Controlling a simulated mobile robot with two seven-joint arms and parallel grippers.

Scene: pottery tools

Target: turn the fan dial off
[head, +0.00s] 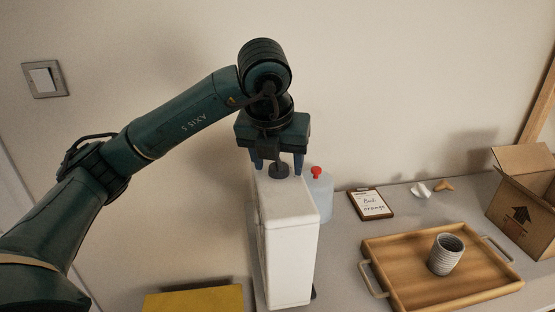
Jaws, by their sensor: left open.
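A tall white box-shaped unit (290,235), which I take to be the fan, stands at the left end of the grey table. A dark round dial (280,171) sits on its top face. My left gripper (277,167) points down over the top of the unit and is open. Its two blue fingers are on either side of the dial, with space between each finger and the dial. I cannot tell whether the fingertips touch the top. The dial's marking is too small to read. My right gripper is not in view.
A translucent bottle with a red cap (317,173) stands close behind the unit. To the right are a clipboard (370,204), a wooden tray (400,290) holding a grey ribbed cup (445,256), and an open cardboard box (522,200). A yellow object (195,300) is at lower left.

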